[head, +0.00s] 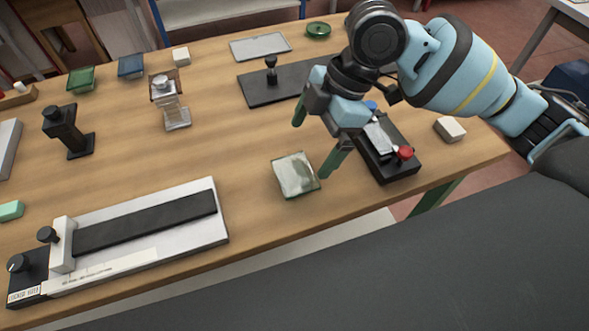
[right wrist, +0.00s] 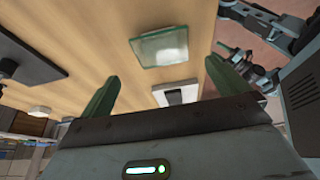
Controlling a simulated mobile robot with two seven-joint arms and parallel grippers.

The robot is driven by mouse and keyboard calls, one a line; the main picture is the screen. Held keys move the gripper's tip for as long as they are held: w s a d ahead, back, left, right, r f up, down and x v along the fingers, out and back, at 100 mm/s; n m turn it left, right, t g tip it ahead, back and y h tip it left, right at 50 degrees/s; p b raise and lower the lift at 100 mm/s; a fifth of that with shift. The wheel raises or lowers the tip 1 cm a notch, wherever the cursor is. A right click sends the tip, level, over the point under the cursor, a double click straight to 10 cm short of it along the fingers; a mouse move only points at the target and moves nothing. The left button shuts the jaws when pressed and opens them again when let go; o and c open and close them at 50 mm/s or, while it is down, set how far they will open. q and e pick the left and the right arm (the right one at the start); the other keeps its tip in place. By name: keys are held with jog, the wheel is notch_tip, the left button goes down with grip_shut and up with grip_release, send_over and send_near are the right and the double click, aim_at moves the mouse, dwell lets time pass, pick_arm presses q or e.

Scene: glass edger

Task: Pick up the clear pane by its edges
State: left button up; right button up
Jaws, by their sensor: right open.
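The clear pane (head: 296,175) is a small square with greenish edges and a pale, cloudy face. It lies near the front middle of the wooden table, and in the right wrist view it shows beyond my fingertips (right wrist: 160,47). My right gripper (head: 313,144) is open and empty, with green fingers spread apart. In the head view it is just above and right of the pane, one finger close to the pane's right side. I cannot tell whether that finger touches it.
A black device with a red knob (head: 405,153) stands right of the gripper. A long machine with a black belt (head: 150,223) lies at front left. A black plate with a post (head: 289,82) is behind.

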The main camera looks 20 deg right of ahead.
aim_at(295, 173)
jog(key=shift+a+f, duration=0.2)
jog(key=shift+f, duration=0.3)
jog(key=shift+w+f, duration=0.1)
jog(key=shift+f, duration=0.1)
jog(key=shift+a+f, duration=0.2)
jog(key=shift+f, duration=0.1)
jog(key=x, duration=0.4)
jog(key=shift+s+f, duration=0.1)
jog(key=shift+s, duration=0.1)
pick_arm(q)
jog(key=shift+w, duration=0.45)
pick_arm(e)
jog(key=c, duration=1)
jog(key=shift+o, duration=0.2)
